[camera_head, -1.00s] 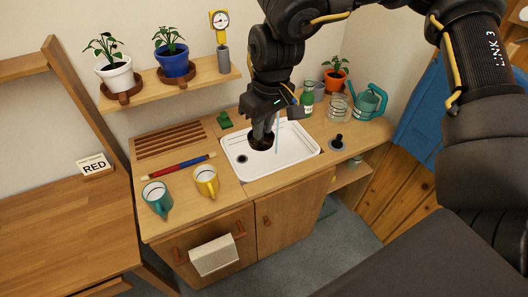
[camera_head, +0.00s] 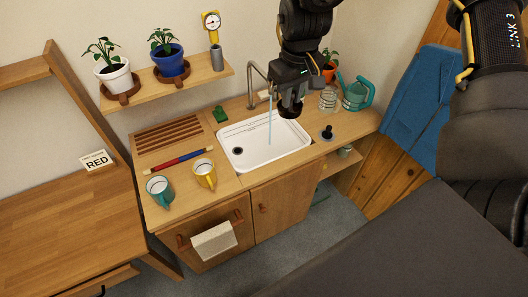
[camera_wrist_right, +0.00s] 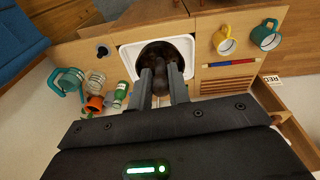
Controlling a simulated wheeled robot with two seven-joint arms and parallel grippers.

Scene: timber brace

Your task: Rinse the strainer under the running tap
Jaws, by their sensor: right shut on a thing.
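The strainer is a dark brown round thing at the tip of my right gripper (camera_head: 291,98). In the head view the strainer (camera_head: 290,111) is over the right back edge of the white sink (camera_head: 262,150), right of the water stream (camera_head: 271,124) and apart from it. The tap (camera_head: 251,82) stands behind the sink, and the thin blue stream falls into the basin. In the right wrist view, the two fingers are shut on the strainer (camera_wrist_right: 168,52), seen over the white basin. My left gripper is not in view.
Yellow (camera_head: 204,175) and teal (camera_head: 160,191) mugs and a red-blue rod (camera_head: 180,163) are left of the sink. A dark plunger-like item (camera_head: 327,133), wire coil (camera_head: 329,98) and watering can (camera_head: 357,93) are right. The green bottle (camera_wrist_right: 121,92) stands near the gripper.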

